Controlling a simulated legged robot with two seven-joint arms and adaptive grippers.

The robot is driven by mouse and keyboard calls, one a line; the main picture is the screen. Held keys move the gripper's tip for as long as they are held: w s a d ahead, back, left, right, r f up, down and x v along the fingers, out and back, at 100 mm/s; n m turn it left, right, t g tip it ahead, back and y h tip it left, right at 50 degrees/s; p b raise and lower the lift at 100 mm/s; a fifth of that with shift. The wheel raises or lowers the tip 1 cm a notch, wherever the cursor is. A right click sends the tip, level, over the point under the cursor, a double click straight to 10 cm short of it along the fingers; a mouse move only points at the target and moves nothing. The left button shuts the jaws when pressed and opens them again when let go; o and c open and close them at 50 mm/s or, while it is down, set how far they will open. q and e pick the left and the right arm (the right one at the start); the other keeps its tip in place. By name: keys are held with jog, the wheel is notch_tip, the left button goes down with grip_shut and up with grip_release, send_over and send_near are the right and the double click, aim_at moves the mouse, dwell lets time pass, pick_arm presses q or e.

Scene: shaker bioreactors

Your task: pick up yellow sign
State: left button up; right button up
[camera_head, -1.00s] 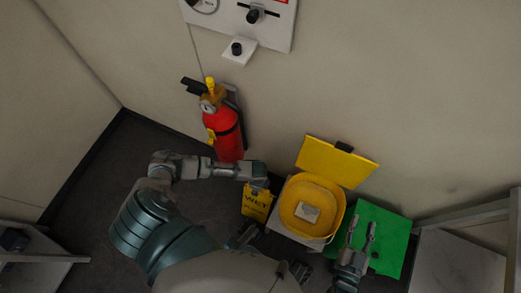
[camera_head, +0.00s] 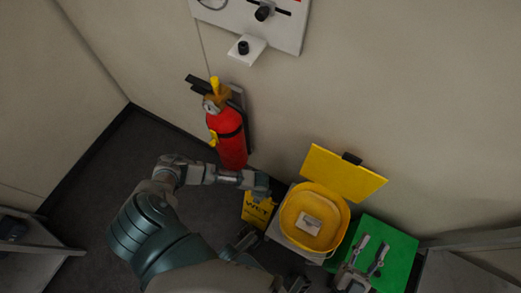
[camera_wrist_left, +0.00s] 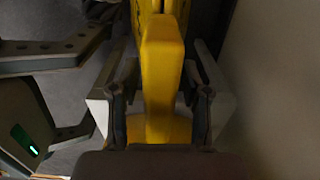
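The yellow sign (camera_head: 257,211), marked "WET", stands on the floor left of the yellow bin. My left gripper (camera_head: 262,188) is at its top edge and hides part of it in the head view. In the left wrist view, the sign's yellow top (camera_wrist_left: 162,80) lies between the two fingers of the left gripper (camera_wrist_left: 160,100). The fingers are apart, with narrow gaps on both sides of the sign. My right gripper (camera_head: 374,250) is open and empty, seen over the green box.
The open yellow bin (camera_head: 291,217) with a raised lid (camera_head: 343,174) stands right of the sign. A green box (camera_head: 399,248) is further right. A red fire extinguisher (camera_head: 230,140) is by the wall. Grey floor (camera_head: 100,180) is clear to the left.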

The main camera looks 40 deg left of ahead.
pick_arm(q)
grip_shut()
jog(key=shift+r, duration=0.1)
